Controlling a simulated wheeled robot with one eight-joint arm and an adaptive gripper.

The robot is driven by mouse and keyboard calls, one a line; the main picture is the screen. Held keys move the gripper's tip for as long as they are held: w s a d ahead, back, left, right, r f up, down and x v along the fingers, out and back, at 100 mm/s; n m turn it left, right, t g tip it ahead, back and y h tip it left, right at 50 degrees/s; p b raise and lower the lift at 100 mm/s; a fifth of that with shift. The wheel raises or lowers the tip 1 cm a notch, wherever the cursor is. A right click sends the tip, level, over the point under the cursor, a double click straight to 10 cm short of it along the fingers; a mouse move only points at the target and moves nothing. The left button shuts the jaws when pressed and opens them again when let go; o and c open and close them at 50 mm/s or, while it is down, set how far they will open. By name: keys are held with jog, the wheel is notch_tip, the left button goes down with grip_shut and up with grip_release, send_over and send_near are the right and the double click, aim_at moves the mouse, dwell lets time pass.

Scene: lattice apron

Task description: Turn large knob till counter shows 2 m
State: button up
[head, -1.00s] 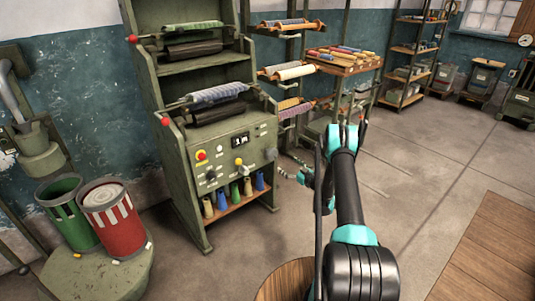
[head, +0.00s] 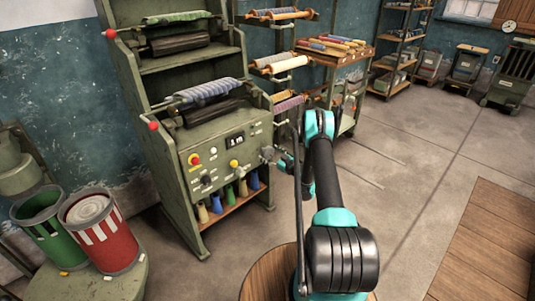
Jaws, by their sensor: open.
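A green machine has a front panel (head: 226,153) with a small dark counter (head: 235,141) that appears to read 1 m. A large grey knob (head: 267,154) sits at the right end of the panel. My gripper (head: 281,162) is open, just right of that knob. Its fingers are small and partly hidden by my arm, and I cannot tell whether they touch the knob.
The panel also has a red button (head: 194,159), a yellow knob (head: 233,164) and small dark knobs. Thread cones (head: 229,192) stand on the shelf below. Green (head: 45,228) and red (head: 100,232) bins stand at left. The right floor is open.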

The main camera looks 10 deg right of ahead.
jog(key=c, duration=1.2)
jog(key=shift+o, duration=0.2)
jog(key=m, duration=0.3)
jog(key=shift+m, duration=0.4)
jog(key=shift+d+m, duration=0.1)
jog(key=shift+m, duration=1.5)
jog(key=o, duration=1.2)
jog(key=shift+c, duration=0.2)
